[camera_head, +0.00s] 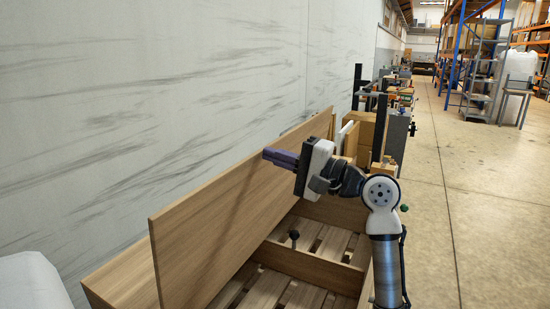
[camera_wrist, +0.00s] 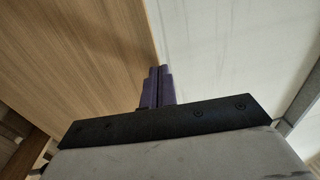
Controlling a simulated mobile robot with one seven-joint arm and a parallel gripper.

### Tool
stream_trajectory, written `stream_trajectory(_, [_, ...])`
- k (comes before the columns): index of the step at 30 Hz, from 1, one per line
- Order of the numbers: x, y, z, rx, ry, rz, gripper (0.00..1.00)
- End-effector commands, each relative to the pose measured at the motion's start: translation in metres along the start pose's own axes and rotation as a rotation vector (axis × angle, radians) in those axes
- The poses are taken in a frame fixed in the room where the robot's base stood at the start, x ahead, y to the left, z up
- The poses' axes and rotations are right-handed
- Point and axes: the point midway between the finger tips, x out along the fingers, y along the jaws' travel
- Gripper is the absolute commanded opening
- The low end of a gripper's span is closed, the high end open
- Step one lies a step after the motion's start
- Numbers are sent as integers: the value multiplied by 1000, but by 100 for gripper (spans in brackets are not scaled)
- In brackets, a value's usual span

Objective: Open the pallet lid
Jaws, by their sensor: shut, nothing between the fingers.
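The pallet lid (camera_head: 215,220) is a long wooden board standing raised on its edge, leaning toward the marble-patterned wall. The wooden pallet box (camera_head: 310,265) below it is uncovered, with slats showing inside. My gripper (camera_head: 268,155) is at the lid's upper edge, with purple fingers shut and nothing held. In the wrist view, my fingers (camera_wrist: 160,72) point along the edge between the wooden lid (camera_wrist: 85,55) and the pale wall. I cannot tell whether the fingers touch the lid.
The marble-patterned wall (camera_head: 150,100) stands close behind the lid. A dark knob on a stalk (camera_head: 294,237) rises inside the box. Cartons (camera_head: 360,130) and equipment stand beyond my arm. The concrete floor (camera_head: 480,200) at right is clear.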

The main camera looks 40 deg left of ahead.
Motion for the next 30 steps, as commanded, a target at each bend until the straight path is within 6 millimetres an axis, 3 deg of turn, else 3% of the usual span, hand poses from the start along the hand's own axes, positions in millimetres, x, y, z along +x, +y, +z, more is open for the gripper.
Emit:
stream_trajectory(17, [2, -2, 1, -1, -1, 6, 0])
stream_trajectory(24, [36, -11, 1, 0, -4, 108, 0])
stream_trajectory(30, [71, -7, -6, 2, -3, 209, 0])
